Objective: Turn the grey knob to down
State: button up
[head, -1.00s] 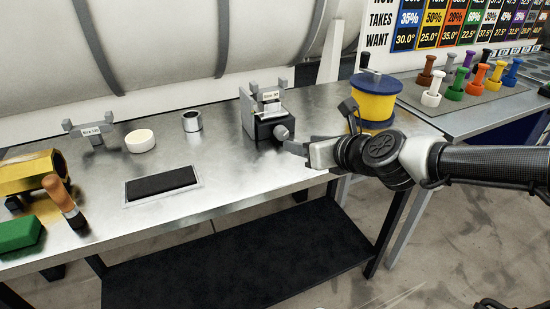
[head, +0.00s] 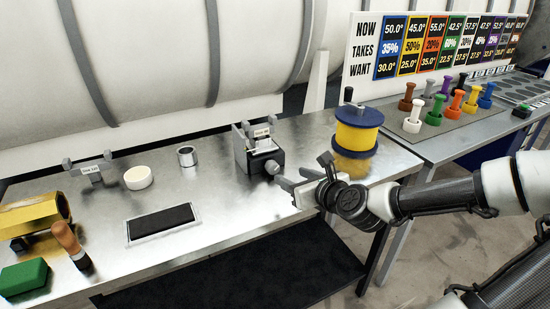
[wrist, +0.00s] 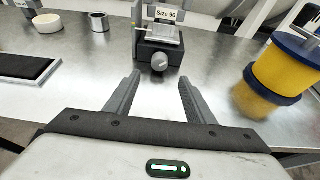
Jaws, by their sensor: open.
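The grey knob (head: 273,168) sits on the front of a small dark box device (head: 252,160) on the metal bench. In the wrist view the knob (wrist: 159,62) is round and faces me, below a label reading "Size 90". Which way it is set is too small to tell. My gripper (head: 283,187) is just in front of the knob, to its lower right in the head view. In the wrist view my gripper (wrist: 158,90) is open, its two fingers apart with nothing between them. The knob lies beyond the fingertips, roughly centred between them and not touched.
A yellow and blue spool (head: 357,132) stands right of the device. A metal ring (head: 188,156), a white disc (head: 138,177) and a framed black pad (head: 162,223) lie to the left. The bench (head: 235,215) in front of the device is clear.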

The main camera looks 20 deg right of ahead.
aim_at(274, 169)
jog(key=shift+w+a+f+b, duration=0.15)
jog(key=shift+w+f+b, duration=0.45)
jog(key=shift+w, duration=0.1)
jog(key=b+x, duration=0.3)
jog(key=x, duration=0.7)
jog(key=shift+w, duration=0.15)
jog(key=c, duration=1)
jog(key=shift+r+n+h, duration=0.1)
jog(key=shift+n+h, duration=0.2)
jog(key=shift+n, duration=0.2)
jog(key=shift+c, duration=0.3)
jog(key=o, duration=1.1)
jog(key=shift+c, duration=0.2)
